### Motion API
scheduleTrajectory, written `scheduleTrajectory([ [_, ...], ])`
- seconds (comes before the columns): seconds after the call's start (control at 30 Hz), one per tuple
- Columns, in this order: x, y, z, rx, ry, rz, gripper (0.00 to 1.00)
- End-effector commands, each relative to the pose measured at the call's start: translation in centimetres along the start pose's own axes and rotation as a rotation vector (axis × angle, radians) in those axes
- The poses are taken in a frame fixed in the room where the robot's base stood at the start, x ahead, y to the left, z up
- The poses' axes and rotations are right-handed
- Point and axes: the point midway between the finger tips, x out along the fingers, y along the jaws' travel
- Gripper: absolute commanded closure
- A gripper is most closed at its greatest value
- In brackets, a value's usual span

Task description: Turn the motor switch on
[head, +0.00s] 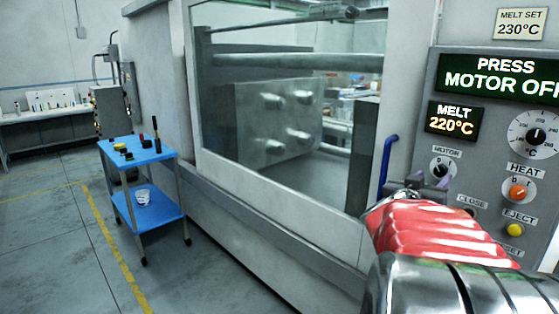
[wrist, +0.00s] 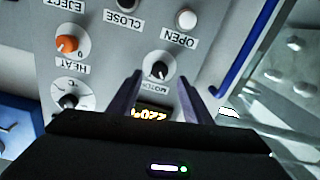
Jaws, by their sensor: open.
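The motor switch (head: 441,168) is a dark knob on a round white dial under the MOTOR label, on the grey control panel. It also shows in the wrist view (wrist: 158,69), where the panel appears upside down. My gripper (head: 428,182) is in front of the panel, just below the switch in the head view, partly covering the dial's lower edge. In the wrist view its two dark fingers (wrist: 160,77) are open and apart, with the knob between or just beyond their tips. I cannot tell whether they touch it. The display (head: 503,78) reads PRESS MOTOR OFF.
The orange HEAT knob (head: 518,191) and yellow EJECT button (head: 515,230) are close by. A white OPEN button (wrist: 187,18) is near the switch. A blue handle (head: 387,160) stands left of the panel. A blue cart (head: 140,150) is farther left, with open floor around it.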

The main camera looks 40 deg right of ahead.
Motion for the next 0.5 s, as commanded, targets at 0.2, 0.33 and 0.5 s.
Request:
scheduleTrajectory([
  [0.2, 2.9, 0.2, 0.1, -0.001, -0.001, -0.002, 0.55],
  [0.33, 4.2, 0.2, 0.0, 0.0, 0.0, -0.002, 0.55],
  [0.5, 5.1, 0.3, 0.0, 0.0, 0.001, -0.003, 0.55],
])
